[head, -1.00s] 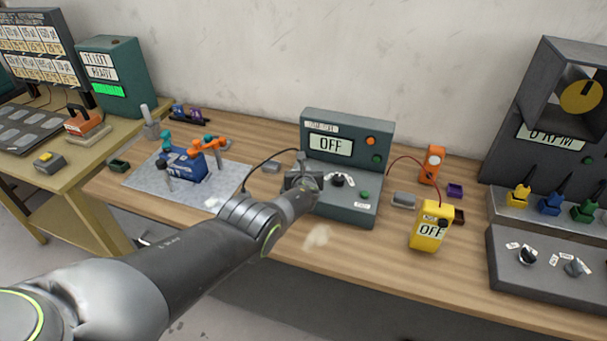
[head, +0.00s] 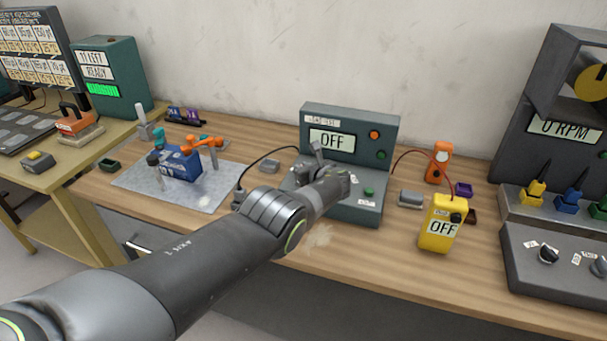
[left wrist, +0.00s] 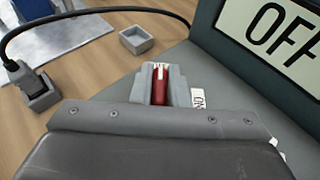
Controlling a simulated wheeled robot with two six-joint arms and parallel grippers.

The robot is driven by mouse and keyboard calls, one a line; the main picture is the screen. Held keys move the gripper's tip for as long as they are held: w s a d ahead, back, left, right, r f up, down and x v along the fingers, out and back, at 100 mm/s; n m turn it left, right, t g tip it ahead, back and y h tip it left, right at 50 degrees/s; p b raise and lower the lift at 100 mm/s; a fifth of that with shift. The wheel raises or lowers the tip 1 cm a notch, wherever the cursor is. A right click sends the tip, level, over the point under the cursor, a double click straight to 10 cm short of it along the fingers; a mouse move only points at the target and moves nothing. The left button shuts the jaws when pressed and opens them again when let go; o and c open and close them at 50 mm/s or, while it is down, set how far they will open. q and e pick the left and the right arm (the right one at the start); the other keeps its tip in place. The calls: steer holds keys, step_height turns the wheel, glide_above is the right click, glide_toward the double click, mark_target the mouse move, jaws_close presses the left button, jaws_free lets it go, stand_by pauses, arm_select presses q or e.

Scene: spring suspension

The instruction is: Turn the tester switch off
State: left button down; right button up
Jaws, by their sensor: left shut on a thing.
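The tester (head: 350,120) is a grey-green box at the back middle of the bench. Its display (head: 332,141) reads OFF, and it also shows in the left wrist view (left wrist: 275,30). My left gripper (head: 322,160) is over the left part of its sloping panel and covers the black knob there. In the left wrist view the gripper (left wrist: 157,80) is shut on a small red part (left wrist: 159,86) with a pale end, close to the panel. An ON label (left wrist: 198,98) shows just right of the fingers. I cannot tell whether the red part belongs to the switch. My right gripper is not in view.
A green button (head: 369,191) is on the panel, right of the gripper. A yellow meter (head: 441,224) reading OFF and an orange device (head: 438,163) stand to the right. A black cable (left wrist: 50,18) runs left of the tester. The bench front (head: 385,265) is clear.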

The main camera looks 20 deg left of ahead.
arm_select(q)
steer(key=shift+w+r, duration=0.1)
steer(key=shift+r, duration=0.1)
steer(key=c, duration=1.6)
jaws_free()
steer(key=shift+o, duration=1)
steer(key=shift+f, duration=0.15)
steer(key=p+v, duration=0.9)
steer(key=p, duration=0.2)
steer(key=shift+w+r+p, duration=0.1)
steer(key=shift+r+p, duration=0.1)
steer(key=shift+p, duration=0.2)
steer(key=p+v, duration=0.3)
steer(key=v, duration=0.5)
steer(key=shift+d, duration=0.2)
